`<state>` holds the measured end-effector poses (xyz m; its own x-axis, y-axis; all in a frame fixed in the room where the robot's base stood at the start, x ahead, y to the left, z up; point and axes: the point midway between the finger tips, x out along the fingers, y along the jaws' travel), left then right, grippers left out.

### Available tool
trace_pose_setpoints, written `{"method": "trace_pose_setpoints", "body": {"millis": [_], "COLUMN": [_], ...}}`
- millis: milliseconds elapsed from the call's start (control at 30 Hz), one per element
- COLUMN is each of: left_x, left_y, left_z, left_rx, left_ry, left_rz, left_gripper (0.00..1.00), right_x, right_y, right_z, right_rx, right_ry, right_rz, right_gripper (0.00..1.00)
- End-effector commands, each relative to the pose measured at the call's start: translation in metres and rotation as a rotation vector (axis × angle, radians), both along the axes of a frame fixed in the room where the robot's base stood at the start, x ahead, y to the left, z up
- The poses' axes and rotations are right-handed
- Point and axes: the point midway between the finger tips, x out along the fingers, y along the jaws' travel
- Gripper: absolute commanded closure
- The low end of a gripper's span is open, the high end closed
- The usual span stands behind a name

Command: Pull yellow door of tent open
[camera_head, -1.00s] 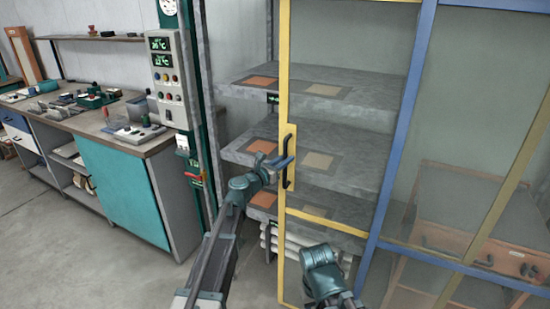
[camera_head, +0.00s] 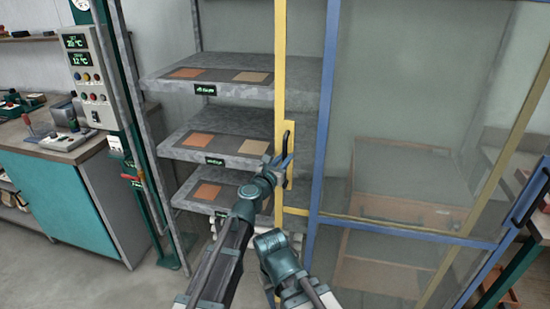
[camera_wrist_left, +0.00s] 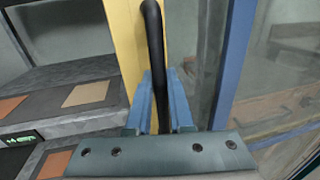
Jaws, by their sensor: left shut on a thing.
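The yellow door (camera_head: 281,60) of the tent stands partly open, its upright edge in front of the shelves in the head view. Its yellow frame also shows in the left wrist view (camera_wrist_left: 124,35). A black curved handle (camera_head: 290,138) is fixed to it and shows upright in the left wrist view (camera_wrist_left: 154,40). My left gripper (camera_head: 281,163) is shut on this handle, with one blue finger on each side of it in the left wrist view (camera_wrist_left: 161,100). Part of my other arm shows low in the head view, but I see no right gripper fingers.
Grey shelves (camera_head: 225,90) with orange and tan squares are exposed left of the door. A blue post (camera_head: 324,100) and clear panels stand to the right. A control box (camera_head: 86,72) and a teal-fronted workbench (camera_head: 60,205) stand at left, with some bare floor before them.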

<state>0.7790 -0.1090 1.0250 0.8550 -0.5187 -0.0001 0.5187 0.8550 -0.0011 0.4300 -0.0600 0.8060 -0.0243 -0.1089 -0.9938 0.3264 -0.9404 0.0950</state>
Motion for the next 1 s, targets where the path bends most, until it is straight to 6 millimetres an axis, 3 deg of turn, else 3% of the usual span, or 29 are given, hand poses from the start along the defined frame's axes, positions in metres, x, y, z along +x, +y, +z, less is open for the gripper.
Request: {"method": "trace_pose_setpoints", "body": {"millis": [400,433,567,1000], "left_x": [-0.0005,-0.0004,-0.0004,-0.0051], "left_y": [-0.0025,-0.0024,-0.0023,0.0006], "left_z": [0.0001,0.0001,0.0001,0.0001], "left_rx": [-0.001,-0.001,0.0,0.0], "left_ry": [0.001,0.001,0.0,0.0], "left_rz": [0.0,0.0,0.0,0.001], "left_gripper": [1.0,0.75,0.52,0.5], "right_x": [0.0,0.0,0.0,0.0], "right_y": [0.0,0.0,0.0,0.0], "right_z": [0.0001,0.0001,0.0001,0.0], "right_rx": [0.0,0.0,0.0,0.0], "right_ry": [0.0,0.0,0.0,0.0], "right_rz": [0.0,0.0,0.0,0.0], "right_gripper": [0.5,0.5,0.5,0.5]}}
